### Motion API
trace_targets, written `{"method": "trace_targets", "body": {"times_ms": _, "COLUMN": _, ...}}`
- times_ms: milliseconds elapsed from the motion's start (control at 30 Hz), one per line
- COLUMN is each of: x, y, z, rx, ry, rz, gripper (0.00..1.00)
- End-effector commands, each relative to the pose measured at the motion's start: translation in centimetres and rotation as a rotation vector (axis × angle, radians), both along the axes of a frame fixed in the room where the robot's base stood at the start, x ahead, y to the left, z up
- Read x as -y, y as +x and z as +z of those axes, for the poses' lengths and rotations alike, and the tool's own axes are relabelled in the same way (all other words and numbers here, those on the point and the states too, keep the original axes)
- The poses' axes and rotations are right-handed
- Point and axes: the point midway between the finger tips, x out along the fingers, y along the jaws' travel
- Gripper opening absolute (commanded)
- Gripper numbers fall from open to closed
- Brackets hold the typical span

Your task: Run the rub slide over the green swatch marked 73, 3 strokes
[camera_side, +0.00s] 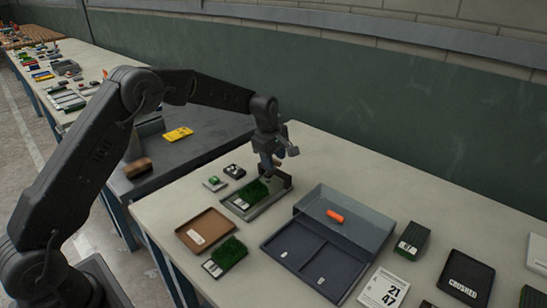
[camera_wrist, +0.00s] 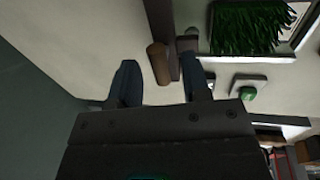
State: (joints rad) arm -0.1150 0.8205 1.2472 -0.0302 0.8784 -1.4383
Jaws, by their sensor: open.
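A green turf swatch (camera_side: 251,191) with a white label lies in a grey tray (camera_side: 272,203); the label's number is too small to read. Its turf also fills the top right of the wrist view (camera_wrist: 246,28). A dark bar (camera_wrist: 161,22) with a brown cylindrical handle (camera_wrist: 158,62) beside it looks like the rub slide, at the end of the tray. My gripper (camera_side: 276,160) is over that end in the side view. In the wrist view my gripper (camera_wrist: 163,82) is open, with the handle between its fingers in the picture; contact cannot be told.
A second green swatch (camera_side: 231,253) lies near a brown tray (camera_side: 206,229). A divided blue-grey bin (camera_side: 292,251) holds an orange piece (camera_side: 335,216). A black tray marked CRUSHED (camera_side: 466,278), a card reading 21 and 47 (camera_side: 384,288) and dark-green blocks (camera_side: 412,240) stand right.

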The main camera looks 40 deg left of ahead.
Motion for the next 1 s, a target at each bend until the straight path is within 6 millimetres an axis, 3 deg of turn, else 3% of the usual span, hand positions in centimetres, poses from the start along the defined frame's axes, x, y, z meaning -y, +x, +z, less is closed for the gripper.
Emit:
{"method": "trace_targets", "body": {"times_ms": 67, "x": 0.0, "y": 0.0, "z": 0.0, "rx": 0.000, "ry": 0.000, "rz": 0.000, "gripper": 0.43}}
{"method": "trace_targets", "body": {"times_ms": 500, "x": 0.0, "y": 0.0, "z": 0.1, "rx": 0.000, "ry": 0.000, "rz": 0.000, "gripper": 0.01}}
{"method": "trace_targets", "body": {"times_ms": 867, "x": 0.0, "y": -0.1, "z": 0.1, "rx": 0.000, "ry": 0.000, "rz": 0.000, "gripper": 0.00}}
{"method": "trace_targets", "body": {"times_ms": 1000, "x": 0.0, "y": -1.1, "z": 0.2, "rx": -0.001, "ry": 0.000, "rz": 0.000, "gripper": 0.00}}
